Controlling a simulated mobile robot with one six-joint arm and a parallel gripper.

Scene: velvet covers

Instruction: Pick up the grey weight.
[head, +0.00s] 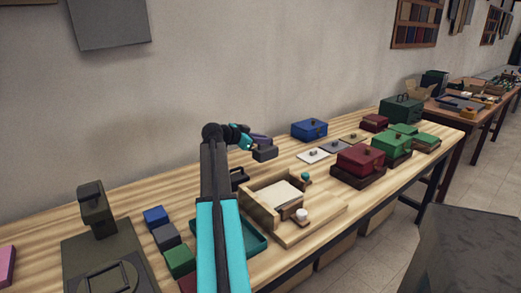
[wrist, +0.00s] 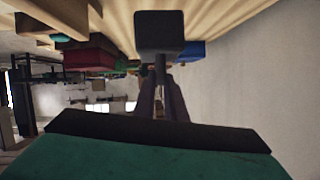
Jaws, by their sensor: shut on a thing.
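The grey weight (head: 264,153) is a dark grey block, seen near the back edge of the wooden table in the head view. In the wrist view the block (wrist: 158,30) is at top centre, with a narrow stem towards my fingers. My gripper (head: 256,142) is shut on it; the two dark fingers (wrist: 163,95) close around the stem. The head view does not clearly show a gap between the block and the table. My arm hides part of the table in front.
Left of my arm stand blue (head: 155,215), grey (head: 166,236) and green (head: 179,262) blocks. A wooden tray (head: 262,212) with pale sheets is right of the arm. A blue box (head: 309,130) and a red box (head: 360,159) stand further right. The wall runs close behind.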

